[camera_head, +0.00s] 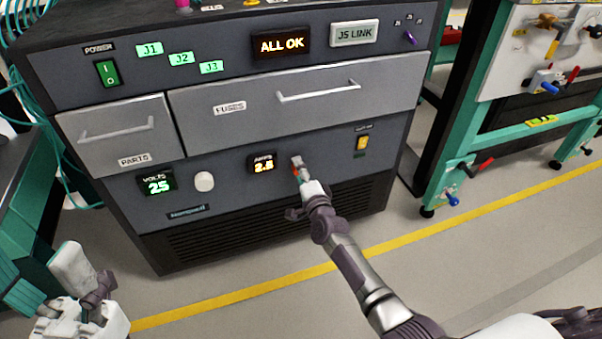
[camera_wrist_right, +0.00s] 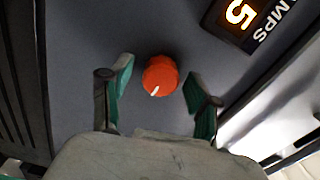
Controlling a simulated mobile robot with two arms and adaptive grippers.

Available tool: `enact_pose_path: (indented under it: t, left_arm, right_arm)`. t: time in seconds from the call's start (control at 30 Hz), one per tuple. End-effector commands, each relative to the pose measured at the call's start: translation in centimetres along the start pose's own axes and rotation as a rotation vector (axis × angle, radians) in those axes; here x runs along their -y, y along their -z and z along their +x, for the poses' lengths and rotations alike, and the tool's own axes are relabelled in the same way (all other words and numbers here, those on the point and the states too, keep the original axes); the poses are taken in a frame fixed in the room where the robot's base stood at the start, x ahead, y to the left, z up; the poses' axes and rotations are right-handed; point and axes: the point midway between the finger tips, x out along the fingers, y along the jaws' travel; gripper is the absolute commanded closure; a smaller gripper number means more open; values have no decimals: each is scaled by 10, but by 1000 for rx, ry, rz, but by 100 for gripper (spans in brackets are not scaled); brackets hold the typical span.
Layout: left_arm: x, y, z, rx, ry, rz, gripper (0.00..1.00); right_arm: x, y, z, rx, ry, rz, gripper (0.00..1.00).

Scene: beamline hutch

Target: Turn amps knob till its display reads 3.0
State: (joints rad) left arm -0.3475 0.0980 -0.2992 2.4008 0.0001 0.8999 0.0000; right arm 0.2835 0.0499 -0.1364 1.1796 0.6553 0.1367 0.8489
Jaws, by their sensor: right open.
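The amps knob is red-orange with a white pointer mark, and sits between my right gripper's fingers in the right wrist view (camera_wrist_right: 160,76). In the head view only a bit of the amps knob (camera_head: 295,168) shows beside the gripper. The amps display (camera_head: 262,163) reads 2.5 in orange; its 5 also shows in the right wrist view (camera_wrist_right: 239,14). My right gripper (camera_head: 301,170) is open, its green-padded fingers (camera_wrist_right: 157,92) on either side of the knob with gaps. My left gripper (camera_head: 88,300) is low at the left, away from the panel; its fingers are unclear.
The volts display (camera_head: 158,184) reads 25, with a white knob (camera_head: 204,181) beside it. A yellow switch (camera_head: 362,143) is right of the amps knob. Above are the closed fuses drawer (camera_head: 230,107) and parts drawer (camera_head: 134,160). A green-framed bench (camera_head: 450,160) stands right; open floor lies in front.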

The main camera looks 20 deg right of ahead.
Motion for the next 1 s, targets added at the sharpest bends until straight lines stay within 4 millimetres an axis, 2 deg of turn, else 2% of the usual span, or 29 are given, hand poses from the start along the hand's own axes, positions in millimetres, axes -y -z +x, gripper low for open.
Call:
enact_pose_path:
  t: [0.17,0.27,0.5,0.7,1.0]
  left_arm:
    - [0,0,0,0,0,0,29]
    - [0,0,0,1,0,0,29]
    - [0,0,-1,3,-1,-1,29]
    - [0,0,-1,4,-1,-1,29]
    - [0,0,-1,4,-1,-1,29]
  right_arm:
    - [-1,-1,-12,1,-1,1,39]
    - [-1,0,-28,0,-2,2,39]
    - [-1,0,-81,0,-2,1,39]
    - [-1,0,-110,0,-2,0,39]
    - [0,0,-120,-1,0,0,39]
